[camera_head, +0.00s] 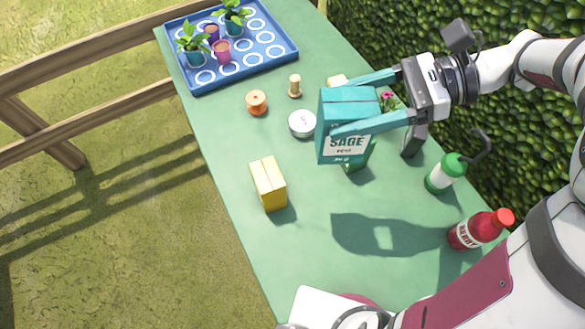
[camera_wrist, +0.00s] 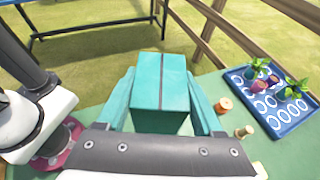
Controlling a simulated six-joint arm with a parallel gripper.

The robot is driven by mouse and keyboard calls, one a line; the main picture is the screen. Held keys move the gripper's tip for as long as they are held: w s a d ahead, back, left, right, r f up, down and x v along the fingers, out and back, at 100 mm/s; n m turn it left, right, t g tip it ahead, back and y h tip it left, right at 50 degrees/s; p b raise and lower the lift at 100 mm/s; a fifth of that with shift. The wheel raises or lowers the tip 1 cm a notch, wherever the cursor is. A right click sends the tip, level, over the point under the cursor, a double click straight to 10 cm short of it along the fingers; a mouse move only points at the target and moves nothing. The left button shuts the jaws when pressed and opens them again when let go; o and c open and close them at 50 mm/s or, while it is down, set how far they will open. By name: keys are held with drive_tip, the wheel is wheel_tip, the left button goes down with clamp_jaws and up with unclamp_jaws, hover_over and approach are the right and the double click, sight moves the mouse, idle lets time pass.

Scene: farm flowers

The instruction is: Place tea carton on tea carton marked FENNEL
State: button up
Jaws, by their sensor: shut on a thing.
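My gripper (camera_head: 375,102) is shut on a teal tea carton (camera_head: 336,115) whose label reads SAGE. The carton is held upright above the green table, and it fills the space between the fingers in the wrist view (camera_wrist: 161,85). A green carton (camera_head: 357,160) stands partly hidden behind and below the held one; its label is not readable. A yellow carton (camera_head: 268,184) stands on the table to the lower left, its label not visible. No FENNEL marking can be read in either view.
A blue tray (camera_head: 262,58) with potted plants is at the far end. An orange spool (camera_head: 257,102), a wooden peg (camera_head: 295,85) and a round white tin (camera_head: 302,124) stand nearby. A green-capped bottle (camera_head: 446,173) and a red bottle (camera_head: 480,230) are at right. The table's front middle is clear.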

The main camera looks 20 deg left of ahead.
drive_tip(key=s+a+f, duration=0.3)
drive_tip(key=a+f, duration=0.7)
drive_tip(key=a, duration=0.2)
drive_tip(key=shift+a+f, duration=0.15)
drive_tip(key=shift+f, duration=0.2)
drive_tip(key=shift+s+f, duration=0.1)
drive_tip(key=o, duration=1.4)
drive_tip(key=shift+c, duration=0.2)
